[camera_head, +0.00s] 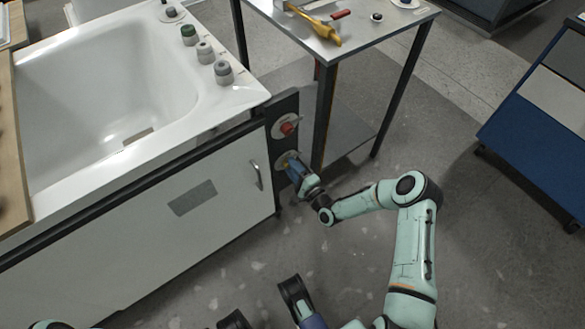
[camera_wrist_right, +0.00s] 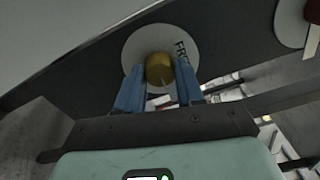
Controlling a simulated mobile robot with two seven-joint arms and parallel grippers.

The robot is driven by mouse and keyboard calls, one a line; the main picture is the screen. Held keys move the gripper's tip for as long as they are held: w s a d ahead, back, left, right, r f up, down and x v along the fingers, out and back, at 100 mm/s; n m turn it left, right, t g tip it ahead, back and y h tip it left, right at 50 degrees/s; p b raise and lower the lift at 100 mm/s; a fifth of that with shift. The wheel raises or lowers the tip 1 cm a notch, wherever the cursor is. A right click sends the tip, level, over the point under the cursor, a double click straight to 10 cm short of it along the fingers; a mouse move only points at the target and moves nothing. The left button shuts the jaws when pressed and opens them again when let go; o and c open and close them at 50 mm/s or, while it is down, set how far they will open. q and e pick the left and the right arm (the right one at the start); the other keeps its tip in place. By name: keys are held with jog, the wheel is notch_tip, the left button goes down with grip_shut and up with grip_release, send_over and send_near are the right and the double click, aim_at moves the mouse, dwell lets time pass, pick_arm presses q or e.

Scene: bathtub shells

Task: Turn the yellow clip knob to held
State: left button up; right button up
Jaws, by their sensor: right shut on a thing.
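The yellow clip knob (camera_wrist_right: 158,69) sits on a pale round plate (camera_wrist_right: 135,45) on a dark panel. Dark lettering, partly hidden and starting "FR", shows on the plate right of the knob. My right gripper (camera_wrist_right: 159,86) has its two blue fingers on either side of the knob, shut on it. In the head view my right gripper (camera_head: 293,169) reaches the lower plate on the dark end panel (camera_head: 286,108) of the tub unit, and mostly hides the knob.
A red knob (camera_head: 288,128) on its own plate is just above on the same panel. The white bathtub (camera_head: 110,75) is left, with a door handle (camera_head: 257,175) below. A table (camera_head: 385,30) with tools stands behind. A blue cabinet (camera_head: 535,140) is right; open floor lies between.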

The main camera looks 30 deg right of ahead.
jog(key=o, duration=1)
jog(key=shift+o, duration=0.2)
pick_arm(q)
jog(key=shift+r, duration=0.1)
pick_arm(e)
jog(key=shift+s, duration=0.15)
pick_arm(q)
jog(key=w+d+r+t+p, duration=0.1)
jog(key=w+r+p, duration=0.2)
jog(key=w+r, duration=0.1)
jog(key=shift+w+r+t, duration=0.35)
jog(key=shift+r+t, duration=0.05)
jog(key=shift+r, duration=0.15)
pick_arm(e)
jog(key=s, duration=1.3)
jog(key=shift+d, duration=0.45)
